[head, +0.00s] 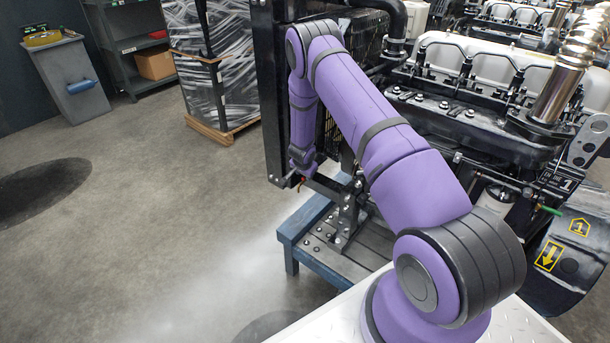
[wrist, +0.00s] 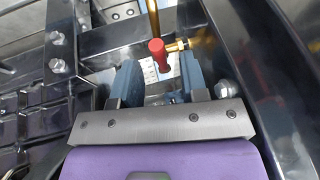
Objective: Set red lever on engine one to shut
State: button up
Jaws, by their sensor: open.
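The red lever (wrist: 158,54) shows in the wrist view as a short red handle by a brass fitting (wrist: 178,46). It lies between the two blue-grey fingers of my gripper (wrist: 161,70), toward their tips. My gripper is open, and there is a visible gap between the lever and the left finger. I cannot tell whether the right finger touches it. Engine one (head: 455,105) fills the right of the head view and has a yellow "1" sign low on its right side. In the head view my arm reaches down by the engine's front frame, and the fingers are too small to make out.
Dark metal frame bars (wrist: 235,50) and bolts close in around my gripper. A blue stand (head: 290,240) sits under the engine. A wrapped pallet load (head: 213,65), shelves (head: 135,50) and a grey cabinet (head: 66,80) stand behind. The floor at left is clear.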

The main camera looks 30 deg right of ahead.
jog(key=v, duration=0.9)
jog(key=shift+r, duration=0.2)
jog(key=shift+s, duration=0.1)
